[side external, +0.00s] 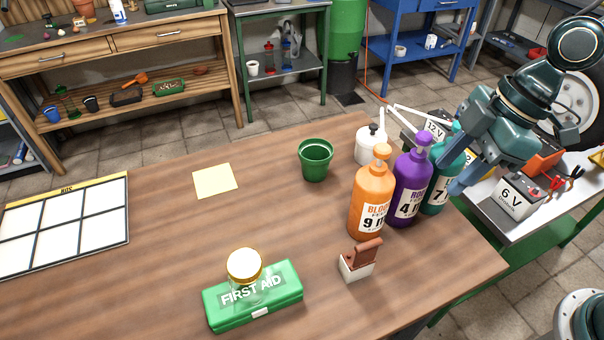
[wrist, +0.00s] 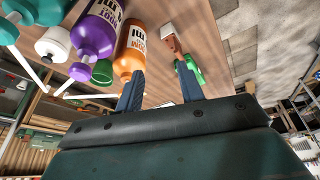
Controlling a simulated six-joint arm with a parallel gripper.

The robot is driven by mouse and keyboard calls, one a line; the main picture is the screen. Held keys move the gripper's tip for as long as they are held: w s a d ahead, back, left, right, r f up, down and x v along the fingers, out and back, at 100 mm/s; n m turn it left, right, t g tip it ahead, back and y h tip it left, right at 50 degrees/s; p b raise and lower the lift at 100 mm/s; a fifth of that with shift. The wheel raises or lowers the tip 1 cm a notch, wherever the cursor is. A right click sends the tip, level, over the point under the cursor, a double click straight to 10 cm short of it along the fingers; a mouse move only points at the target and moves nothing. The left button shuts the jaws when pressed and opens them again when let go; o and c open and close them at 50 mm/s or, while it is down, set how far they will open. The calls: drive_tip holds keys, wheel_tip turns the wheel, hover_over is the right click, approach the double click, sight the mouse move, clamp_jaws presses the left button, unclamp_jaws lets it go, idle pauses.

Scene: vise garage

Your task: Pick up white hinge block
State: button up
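The white hinge block (side external: 357,262) stands on the wooden table near its front right edge, with a brown hinged flap tilted up on top. It also shows in the wrist view (wrist: 168,29), beyond my fingers, near the orange bottle. My gripper (wrist: 161,88) is open, with two dark blue fingers apart and nothing between them. In the side view my gripper (side external: 466,172) is at the right, beside the teal bottle and partly overlapping it, well apart from the block.
An orange bottle (side external: 371,200), purple bottle (side external: 411,190) and teal bottle (side external: 437,195) stand in a row behind the block. A white bottle (side external: 368,146) and green cup (side external: 315,160) are farther back. A jar (side external: 244,268) stands at the green first aid box (side external: 285,290).

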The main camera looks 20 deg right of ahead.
sight(377, 239)
drive_tip(key=w+a+f+n+g+y, duration=0.1)
drive_tip(key=a+f+n, duration=0.3)
drive_tip(key=a+f, duration=0.1)
drive_tip(key=shift+a+g, duration=0.3)
drive_tip(key=shift+a, duration=0.25)
drive_tip(key=shift+w, duration=0.1)
drive_tip(key=shift+x, duration=4.2)
drive_tip(key=shift+f, duration=0.15)
drive_tip(key=shift+x, duration=2.5)
drive_tip(key=shift+a, duration=0.15)
clamp_jaws()
